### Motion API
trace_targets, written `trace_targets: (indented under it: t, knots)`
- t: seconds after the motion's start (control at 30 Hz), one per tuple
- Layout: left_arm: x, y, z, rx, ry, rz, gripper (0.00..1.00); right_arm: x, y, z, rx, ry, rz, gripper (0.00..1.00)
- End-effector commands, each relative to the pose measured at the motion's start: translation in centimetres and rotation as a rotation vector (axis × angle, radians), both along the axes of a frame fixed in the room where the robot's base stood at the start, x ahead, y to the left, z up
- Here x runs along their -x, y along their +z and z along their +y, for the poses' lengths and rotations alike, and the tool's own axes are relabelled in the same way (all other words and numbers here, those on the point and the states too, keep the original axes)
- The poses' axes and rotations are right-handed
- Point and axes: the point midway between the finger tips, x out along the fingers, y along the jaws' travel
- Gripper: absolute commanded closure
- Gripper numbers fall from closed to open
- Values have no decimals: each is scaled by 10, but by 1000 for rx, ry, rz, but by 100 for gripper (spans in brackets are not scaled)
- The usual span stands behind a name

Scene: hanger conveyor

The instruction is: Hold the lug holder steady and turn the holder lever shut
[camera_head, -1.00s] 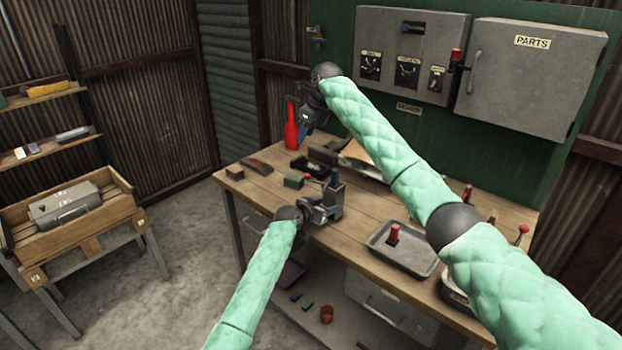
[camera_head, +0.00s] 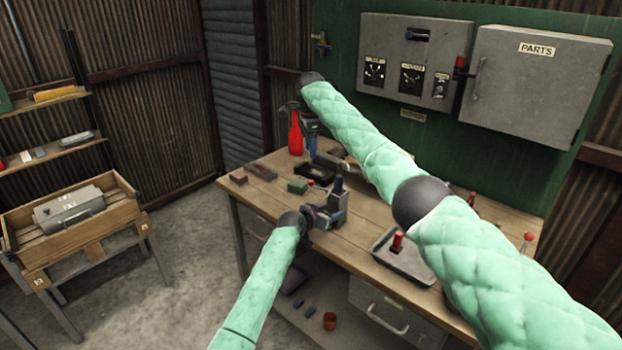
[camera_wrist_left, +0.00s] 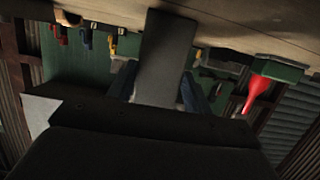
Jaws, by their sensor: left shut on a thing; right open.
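The lug holder (camera_head: 338,186) is a dark upright post at the front left part of the workbench. My left gripper (camera_head: 332,208) is shut on it from the front. In the left wrist view the holder (camera_wrist_left: 165,60) is a dark grey block between the blue-grey fingers. A small red knob (camera_head: 309,183), which may be the holder lever's end, shows just left of the post; the rest of the lever cannot be made out.
A green block (camera_head: 297,187) and a black tray (camera_head: 314,172) lie near the holder. A grey tray (camera_head: 412,262) with a red-handled piece is to the right. Grey boxes hang on the back panel.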

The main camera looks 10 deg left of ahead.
Motion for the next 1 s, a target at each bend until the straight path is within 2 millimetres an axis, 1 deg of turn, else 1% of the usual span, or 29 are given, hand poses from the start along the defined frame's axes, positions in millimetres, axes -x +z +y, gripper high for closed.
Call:
trace_targets:
  t: [0.1, 0.2, 0.33, 0.43, 0.57, 0.9, 1.0]
  knots:
    - [0, -1, 0, -1, 0, 1, 82, 1, 0, -1, 6, 98, 6, 59]
    - [0, 0, 0, -1, 0, 1, 82, 2, 0, -1, 8, 152, 8, 59]
    - [0, -1, 0, -1, 0, 1, 82, 2, -3, -1, 8, 182, 9, 59]
    - [0, -1, 0, -1, 0, 1, 82, 2, -11, -2, 8, 185, 10, 59]
    - [0, -1, 0, -1, 0, 1, 82, 2, -30, -2, 9, 184, 10, 59]
    - [0, -1, 0, -1, 0, 1, 82, 2, -88, -2, 9, 182, 10, 59]
    - [0, -1, 0, -1, 0, 1, 82, 2, -100, -2, 8, 182, 10, 59]
